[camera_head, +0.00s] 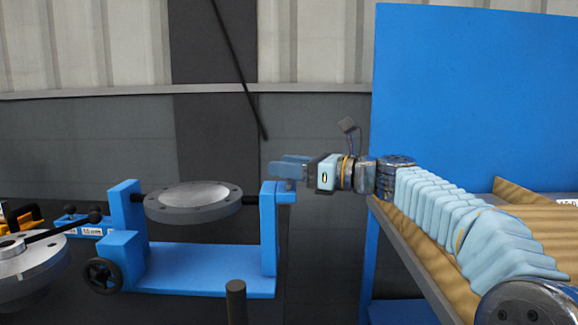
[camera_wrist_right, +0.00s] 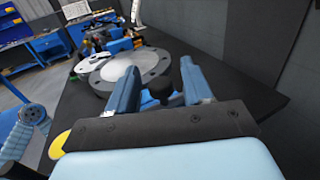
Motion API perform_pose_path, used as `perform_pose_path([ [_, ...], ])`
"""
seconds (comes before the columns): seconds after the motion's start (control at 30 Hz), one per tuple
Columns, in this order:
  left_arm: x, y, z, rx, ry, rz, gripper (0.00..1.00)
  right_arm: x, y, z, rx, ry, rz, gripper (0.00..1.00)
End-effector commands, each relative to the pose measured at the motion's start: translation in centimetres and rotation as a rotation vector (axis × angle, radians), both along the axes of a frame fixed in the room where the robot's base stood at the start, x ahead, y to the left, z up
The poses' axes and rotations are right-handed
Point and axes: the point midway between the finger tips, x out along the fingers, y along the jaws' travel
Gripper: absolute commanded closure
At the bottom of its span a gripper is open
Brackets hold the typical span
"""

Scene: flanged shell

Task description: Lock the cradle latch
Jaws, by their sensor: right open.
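The blue cradle (camera_head: 205,284) stands left of centre in the head view, with a grey flanged disc (camera_head: 195,202) lying nearly level between its two uprights. The disc also shows beyond the fingers in the right wrist view (camera_wrist_right: 150,62). My right gripper (camera_head: 288,169) is at the top of the cradle's right upright (camera_head: 268,228). In the right wrist view its blue fingers (camera_wrist_right: 160,82) are apart, with a black round knob (camera_wrist_right: 160,91) showing between them. I cannot tell whether they touch it, or whether this knob is the latch. My left gripper is not in view.
A second grey flanged part (camera_head: 28,268) is at the left edge. A black handwheel (camera_head: 102,276) is on the cradle's left side, and a dark post (camera_head: 235,302) stands in front. A tall blue panel (camera_head: 470,90) and a shelf with brown corrugated material (camera_head: 520,215) are at right.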

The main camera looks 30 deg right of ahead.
Motion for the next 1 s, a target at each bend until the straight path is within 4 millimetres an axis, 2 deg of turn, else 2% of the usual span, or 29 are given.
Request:
perform_pose_path([
  [0.07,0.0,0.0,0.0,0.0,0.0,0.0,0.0,0.0,0.0,0.0,0.0,0.0,0.0,0.49],
  [0.4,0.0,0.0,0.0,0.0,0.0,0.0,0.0,0.0,0.0,0.0,0.0,0.0,0.0,1.0],
  [0.67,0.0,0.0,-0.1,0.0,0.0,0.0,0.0,-0.2,0.1,0.0,-0.001,0.0,0.0,1.0],
  [0.9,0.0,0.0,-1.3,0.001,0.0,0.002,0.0,-2.8,1.7,-0.2,-0.003,-0.001,0.0,1.0],
  [1.0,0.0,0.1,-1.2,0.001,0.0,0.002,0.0,-3.0,1.9,0.0,-0.001,0.0,0.002,1.0],
])
